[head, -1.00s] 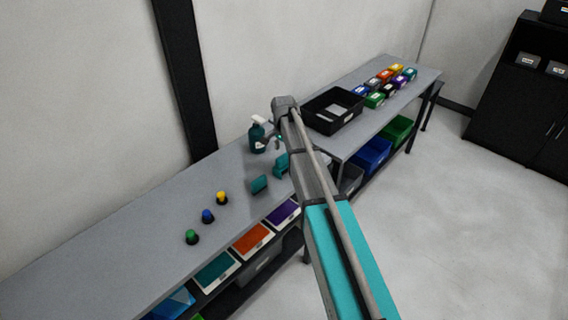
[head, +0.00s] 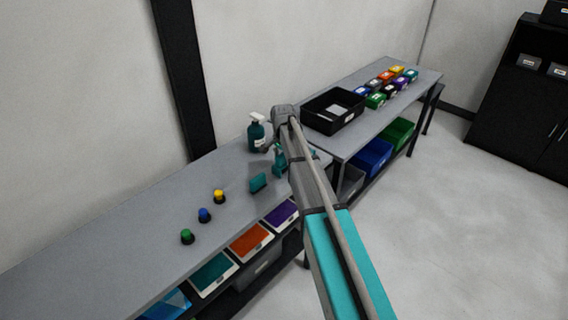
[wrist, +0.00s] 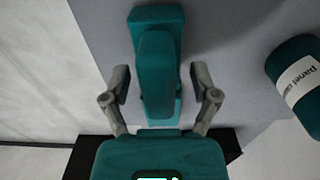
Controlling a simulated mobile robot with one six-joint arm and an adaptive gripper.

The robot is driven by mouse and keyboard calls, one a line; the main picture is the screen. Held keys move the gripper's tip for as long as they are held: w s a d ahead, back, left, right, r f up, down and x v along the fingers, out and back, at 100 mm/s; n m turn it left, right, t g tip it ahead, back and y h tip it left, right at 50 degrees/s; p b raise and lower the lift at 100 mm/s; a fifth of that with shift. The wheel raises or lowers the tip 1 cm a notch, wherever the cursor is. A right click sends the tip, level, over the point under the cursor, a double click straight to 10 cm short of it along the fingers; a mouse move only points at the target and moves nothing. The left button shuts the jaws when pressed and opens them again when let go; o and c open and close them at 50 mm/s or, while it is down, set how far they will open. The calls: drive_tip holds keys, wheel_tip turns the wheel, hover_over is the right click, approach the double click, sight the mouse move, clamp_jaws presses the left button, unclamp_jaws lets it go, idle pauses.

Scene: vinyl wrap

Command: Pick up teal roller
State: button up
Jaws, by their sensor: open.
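A teal tool that I take for the teal roller (head: 279,160) stands on the grey bench just left of my arm in the head view, partly hidden by it. In the wrist view a teal object, apparently this roller (wrist: 157,60), has a long rounded part and a wider base behind it. My gripper (wrist: 159,76) is open, with one grey finger on each side of the teal object. I cannot tell whether the fingers touch it. In the head view my arm hides most of the gripper.
A teal spray bottle (head: 257,136) stands close by; its labelled body (wrist: 297,82) is right of my gripper. A small teal block (head: 258,182) lies nearer the front edge. Green, blue (head: 204,215) and yellow knobs stand left. A black tray (head: 333,111) is behind my arm.

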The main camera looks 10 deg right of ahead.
drive_tip(key=shift+c, duration=0.2)
idle(0.3)
clamp_jaws()
